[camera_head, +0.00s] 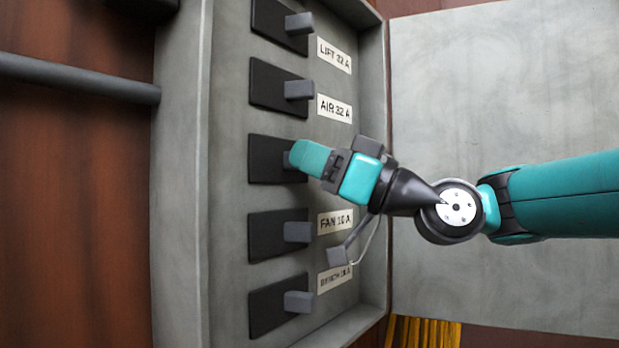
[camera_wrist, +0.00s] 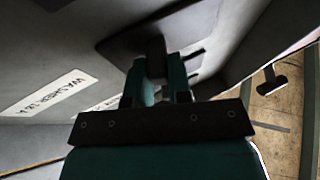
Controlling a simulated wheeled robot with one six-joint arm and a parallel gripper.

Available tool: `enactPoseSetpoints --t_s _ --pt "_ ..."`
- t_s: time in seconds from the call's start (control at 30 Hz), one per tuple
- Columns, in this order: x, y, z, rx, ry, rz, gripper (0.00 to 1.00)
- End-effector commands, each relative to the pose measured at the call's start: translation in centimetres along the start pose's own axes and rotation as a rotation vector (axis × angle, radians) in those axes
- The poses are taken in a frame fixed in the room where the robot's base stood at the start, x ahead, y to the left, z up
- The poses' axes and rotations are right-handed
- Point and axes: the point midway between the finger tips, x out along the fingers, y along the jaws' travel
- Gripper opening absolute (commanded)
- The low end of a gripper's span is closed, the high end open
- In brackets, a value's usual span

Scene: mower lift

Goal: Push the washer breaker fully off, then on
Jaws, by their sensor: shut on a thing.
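The washer breaker (camera_head: 264,160) is the middle black plate in a column of breakers inside a grey panel box. Its label is hidden behind my gripper in the head view; a white label (camera_wrist: 45,93), which seems to read washer, shows at left in the wrist view. My gripper (camera_head: 300,155) is at this breaker, its teal fingers shut on the dark lever (camera_wrist: 156,52). In the wrist view the fingers (camera_wrist: 158,82) stand on either side of the lever. The lever is mostly hidden in the head view, so I cannot tell its exact position.
The lift breaker (camera_head: 280,25) and air breaker (camera_head: 275,87) are above; the fan breaker (camera_head: 270,235) and another breaker (camera_head: 270,305) are below. The open panel door (camera_head: 500,90) is at right behind my arm. A grey pipe (camera_head: 80,78) runs at left.

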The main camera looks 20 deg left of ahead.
Motion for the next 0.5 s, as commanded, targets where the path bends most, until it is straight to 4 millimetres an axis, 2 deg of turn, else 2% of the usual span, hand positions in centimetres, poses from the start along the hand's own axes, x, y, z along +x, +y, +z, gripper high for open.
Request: enactPoseSetpoints --t_s 0.5 --pt "-0.11 0.31 -0.10 0.021 -0.001 -0.056 0.00"
